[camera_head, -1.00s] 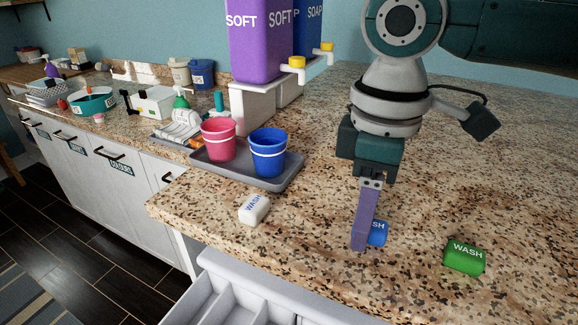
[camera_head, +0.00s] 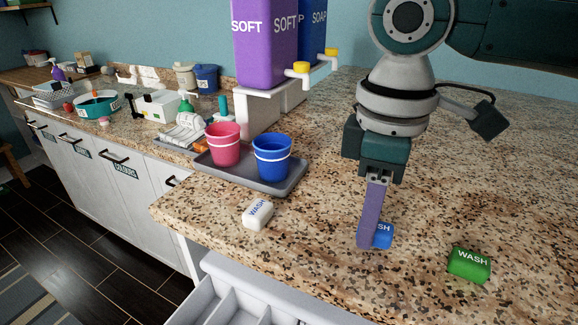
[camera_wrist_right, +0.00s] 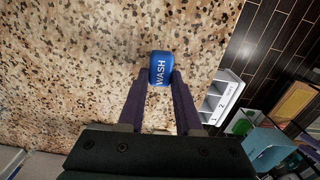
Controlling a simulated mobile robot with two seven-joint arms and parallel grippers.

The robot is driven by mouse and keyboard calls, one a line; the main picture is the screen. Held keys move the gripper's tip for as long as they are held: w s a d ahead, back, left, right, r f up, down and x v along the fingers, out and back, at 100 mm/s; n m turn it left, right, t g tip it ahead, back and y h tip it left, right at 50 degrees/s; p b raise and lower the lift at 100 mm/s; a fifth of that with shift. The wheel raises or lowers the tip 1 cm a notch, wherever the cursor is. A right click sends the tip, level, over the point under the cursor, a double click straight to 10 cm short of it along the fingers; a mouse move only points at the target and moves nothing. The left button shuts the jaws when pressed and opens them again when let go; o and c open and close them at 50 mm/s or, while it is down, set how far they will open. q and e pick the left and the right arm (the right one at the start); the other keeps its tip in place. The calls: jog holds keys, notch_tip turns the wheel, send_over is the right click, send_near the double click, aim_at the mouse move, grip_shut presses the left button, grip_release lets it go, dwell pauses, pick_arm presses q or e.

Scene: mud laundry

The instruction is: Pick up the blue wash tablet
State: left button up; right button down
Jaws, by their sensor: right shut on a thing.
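The blue wash tablet (camera_head: 383,236) is on the granite counter, partly hidden behind my right gripper's near finger in the head view. In the right wrist view the blue wash tablet (camera_wrist_right: 161,68) sits between the tips of the two purple fingers. My right gripper (camera_head: 369,243) points down and is shut on the tablet; it also shows in the right wrist view (camera_wrist_right: 160,80). I cannot tell any gap between tablet and counter. My left gripper is not in view.
A green wash tablet (camera_head: 469,265) lies to the right and a white one (camera_head: 258,214) to the left. A grey tray (camera_head: 250,177) holds a pink cup (camera_head: 224,146) and a blue cup (camera_head: 271,158). An open divided drawer (camera_head: 225,289) is below the counter's front edge.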

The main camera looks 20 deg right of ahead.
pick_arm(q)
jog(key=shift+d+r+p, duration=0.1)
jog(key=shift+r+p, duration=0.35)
pick_arm(e)
notch_tip(320, 180, up, 19)
jog(key=shift+r, duration=0.2)
